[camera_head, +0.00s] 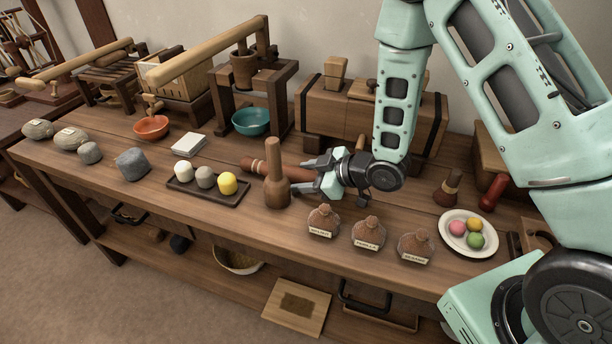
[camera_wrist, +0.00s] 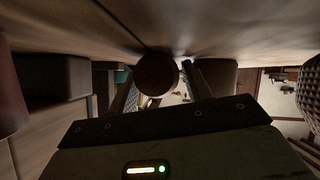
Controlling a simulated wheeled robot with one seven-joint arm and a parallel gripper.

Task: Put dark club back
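The dark club (camera_head: 261,166) is a reddish-brown wooden piece with pale rings near its left end. It lies on its side on the bench, partly behind a lighter upright wooden club (camera_head: 274,180). My gripper (camera_head: 308,174) is low over the bench at the dark club's right end, its fingers apart on either side of it. In the wrist view a round dark end (camera_wrist: 156,73), likely the dark club's, sits between the fingers (camera_wrist: 160,85). The fingers look open around it; contact is hard to see.
A plate with coloured balls (camera_head: 466,250), a small dark-topped club (camera_head: 448,190) and a red cylinder (camera_head: 493,192) are to the right. A wooden chest (camera_head: 345,112) stands behind.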

